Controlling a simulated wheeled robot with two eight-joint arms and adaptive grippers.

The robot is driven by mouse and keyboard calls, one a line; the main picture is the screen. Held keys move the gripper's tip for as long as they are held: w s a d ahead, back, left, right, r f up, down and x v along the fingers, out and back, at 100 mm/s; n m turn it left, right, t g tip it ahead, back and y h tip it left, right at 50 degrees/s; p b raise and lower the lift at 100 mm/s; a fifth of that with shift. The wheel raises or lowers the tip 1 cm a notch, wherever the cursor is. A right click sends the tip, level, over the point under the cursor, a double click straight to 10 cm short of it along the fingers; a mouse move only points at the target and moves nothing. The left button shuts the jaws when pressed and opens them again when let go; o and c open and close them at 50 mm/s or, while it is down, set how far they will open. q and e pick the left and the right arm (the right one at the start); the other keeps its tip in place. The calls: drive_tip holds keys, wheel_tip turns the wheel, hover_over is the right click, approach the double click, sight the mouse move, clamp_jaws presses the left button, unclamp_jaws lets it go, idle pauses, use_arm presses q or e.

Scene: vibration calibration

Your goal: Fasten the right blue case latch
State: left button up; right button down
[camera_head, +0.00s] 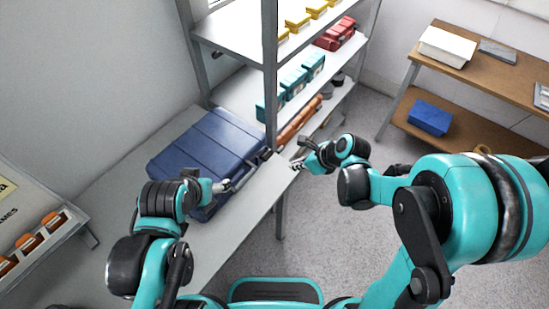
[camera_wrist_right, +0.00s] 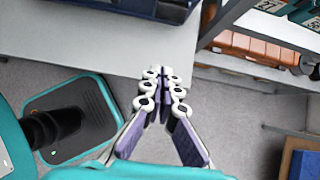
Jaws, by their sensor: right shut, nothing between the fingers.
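The blue case (camera_head: 205,143) lies closed on the grey table. Its front edge also shows at the top of the right wrist view (camera_wrist_right: 165,8). Small fittings show near its right front corner, but the right latch is too small to tell whether it is fastened. My right gripper (camera_head: 297,164) is shut and empty, to the right of the case and apart from it. In the right wrist view its fingertips (camera_wrist_right: 162,72) meet near the table edge. My left gripper (camera_head: 224,186) is at the front edge of the case and covers part of it; its fingers are unclear.
The grey table (camera_head: 118,211) has bare room in front of the case. A shelf rack with teal boxes (camera_head: 294,82) and red boxes (camera_head: 338,35) stands behind it. A wooden bench (camera_head: 490,80) holding a white bin (camera_head: 447,46) stands at the back right.

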sight(266, 155)
drive_tip(key=shift+f, duration=0.1)
drive_tip(key=b+x, duration=0.3)
drive_tip(key=x, duration=0.7)
drive_tip(key=shift+w+a+f+b, duration=0.1)
drive_tip(key=shift+f+b, duration=0.05)
drive_tip(key=shift+b, duration=0.25)
drive_tip(key=r, duration=0.1)
drive_tip(key=a+r, duration=0.1)
drive_tip(key=shift+w+r, duration=0.3)
drive_tip(key=shift+w, duration=0.1)
drive_tip(key=shift+w+a+r, duration=0.15)
drive_tip(key=shift+a+r, duration=0.2)
drive_tip(key=shift+r, duration=0.2)
drive_tip(key=shift+w, duration=0.1)
drive_tip(key=shift+r, duration=0.1)
